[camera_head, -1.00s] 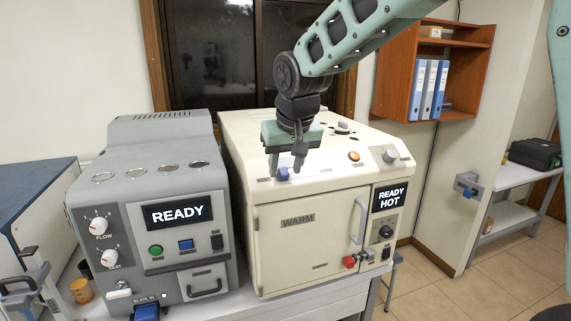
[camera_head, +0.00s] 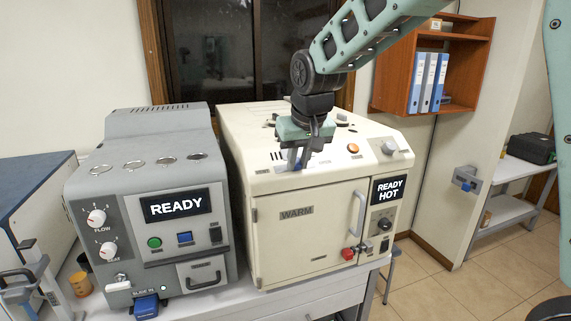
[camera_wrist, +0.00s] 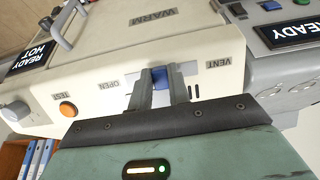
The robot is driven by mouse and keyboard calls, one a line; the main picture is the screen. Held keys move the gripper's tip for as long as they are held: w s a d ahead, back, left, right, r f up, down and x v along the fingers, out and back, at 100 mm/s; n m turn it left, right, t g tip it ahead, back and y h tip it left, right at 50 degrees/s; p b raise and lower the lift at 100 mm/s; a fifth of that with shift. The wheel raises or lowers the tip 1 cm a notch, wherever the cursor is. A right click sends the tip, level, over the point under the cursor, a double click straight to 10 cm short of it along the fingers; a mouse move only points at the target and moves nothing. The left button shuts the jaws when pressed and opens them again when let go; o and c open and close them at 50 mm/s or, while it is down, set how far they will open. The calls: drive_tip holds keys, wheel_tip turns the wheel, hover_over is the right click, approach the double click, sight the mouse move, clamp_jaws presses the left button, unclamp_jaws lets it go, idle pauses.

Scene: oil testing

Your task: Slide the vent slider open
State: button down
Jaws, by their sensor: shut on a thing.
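The vent slider is a small blue knob on the top front edge of the cream oven (camera_head: 235,137). In the wrist view the blue knob (camera_wrist: 160,77) sits between my gripper's two grey fingers (camera_wrist: 161,80). It lies between the OPEN label (camera_wrist: 110,83) and the VENT label (camera_wrist: 218,63). In the head view my gripper (camera_head: 300,163) points down at the front edge, shut on the slider, which the fingers mostly hide. Dark vent slots (camera_head: 278,155) show just left of my gripper.
A grey machine (camera_head: 150,230) with a READY screen stands close on the left. The oven top also carries an orange button (camera_head: 353,149) and a grey knob (camera_head: 389,147) on the right. The oven door handle (camera_head: 358,213) sticks out in front. A wall shelf (camera_head: 395,75) is behind.

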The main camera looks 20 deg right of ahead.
sight(312, 168)
drive_tip(key=d, duration=0.4)
drive_tip(key=shift+b, duration=0.3)
drive_tip(key=shift+d, duration=0.1)
drive_tip(key=c, duration=1.3)
unclamp_jaws()
drive_tip(key=shift+d, duration=0.1)
drive_tip(key=shift+r, duration=0.1)
drive_tip(key=shift+s+r, duration=0.15)
drive_tip(key=shift+r, duration=0.15)
drive_tip(key=b+v, duration=0.3)
drive_tip(key=v, duration=1.3)
drive_tip(key=shift+s+r, duration=0.2)
drive_tip(key=shift+r, duration=0.1)
